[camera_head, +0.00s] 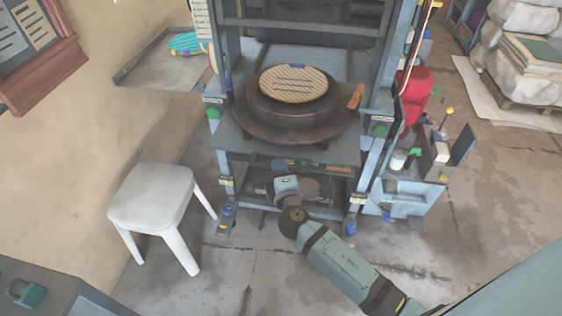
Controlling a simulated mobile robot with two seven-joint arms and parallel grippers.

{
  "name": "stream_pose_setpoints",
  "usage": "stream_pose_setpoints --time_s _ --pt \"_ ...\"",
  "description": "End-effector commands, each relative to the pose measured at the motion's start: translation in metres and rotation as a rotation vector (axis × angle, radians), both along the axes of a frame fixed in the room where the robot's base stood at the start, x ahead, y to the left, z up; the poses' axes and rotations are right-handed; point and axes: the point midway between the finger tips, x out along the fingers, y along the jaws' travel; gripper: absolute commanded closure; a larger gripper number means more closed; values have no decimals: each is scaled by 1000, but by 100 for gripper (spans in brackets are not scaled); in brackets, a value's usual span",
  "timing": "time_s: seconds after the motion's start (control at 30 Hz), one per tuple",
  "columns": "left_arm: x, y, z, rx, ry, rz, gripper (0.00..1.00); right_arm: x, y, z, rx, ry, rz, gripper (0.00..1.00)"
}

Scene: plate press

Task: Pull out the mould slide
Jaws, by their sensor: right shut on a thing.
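The mould slide (338,152) is a flat blue-grey plate jutting from the front of the press (226,60). A dark round mould (300,121) sits on it, with a ribbed tan disc (292,84) on top. An orange-red handle (355,97) sticks up at the mould's right. My right gripper (279,166) is at the middle of the slide's front edge, shut on the slide there. My wrist hides much of the grip, and the fingertips are hard to make out. My left gripper is out of view.
A white stool (152,194) stands front left of the press. A wall shelf (165,70) is at left. A blue-grey cart (405,190) with bottles and a red container (414,93) are close at right. The floor before the press is mostly free.

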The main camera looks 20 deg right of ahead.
Motion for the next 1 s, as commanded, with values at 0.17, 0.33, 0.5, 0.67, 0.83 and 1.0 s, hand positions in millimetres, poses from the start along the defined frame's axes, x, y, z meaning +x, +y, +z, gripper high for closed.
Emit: stream_pose_setpoints --time_s 0.17,0.33,0.5,0.67,0.83,1.0 --pt "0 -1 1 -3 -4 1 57 -5 4 0 -1 0 0 100" --pt "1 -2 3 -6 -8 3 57 -6 4 0 -1 -1 0 100" --pt "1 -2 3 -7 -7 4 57 -6 4 1 -1 -1 0 100" --pt "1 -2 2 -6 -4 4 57 -6 4 1 -1 -1 0 74" --pt "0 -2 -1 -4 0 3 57 -6 4 1 -1 -1 0 74" --pt "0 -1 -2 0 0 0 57 -5 3 0 -1 -1 1 74"
